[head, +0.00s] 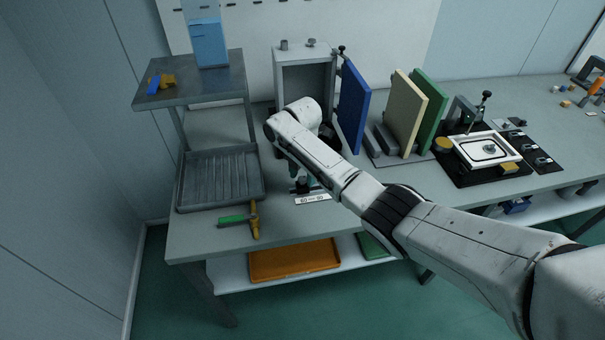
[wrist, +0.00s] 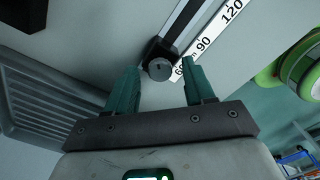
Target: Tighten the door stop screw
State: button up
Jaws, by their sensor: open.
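The door stop screw (wrist: 160,69) is a round grey head with a small dark slot, on a dark block on a rail. A white scale (wrist: 204,44) marked 60, 90 and 120 lies beside it. My gripper (wrist: 162,72) is open, its two teal fingers on either side of the screw head in the picture; I cannot tell whether either touches it. In the head view the scale (head: 312,199) lies on the bench in front of the grey cabinet (head: 303,72), whose blue door (head: 353,108) stands open. My arm hides the screw there and most of the gripper.
A ridged grey tray (head: 222,178) lies left of the stop. A green and yellow tool (head: 240,219) lies near the bench's front edge. Cream (head: 403,112) and green (head: 428,115) panels stand to the right. A raised shelf (head: 189,81) stands at back left.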

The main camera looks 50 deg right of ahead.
grip_shut()
dwell(0.3)
jog(key=shift+m, duration=0.3)
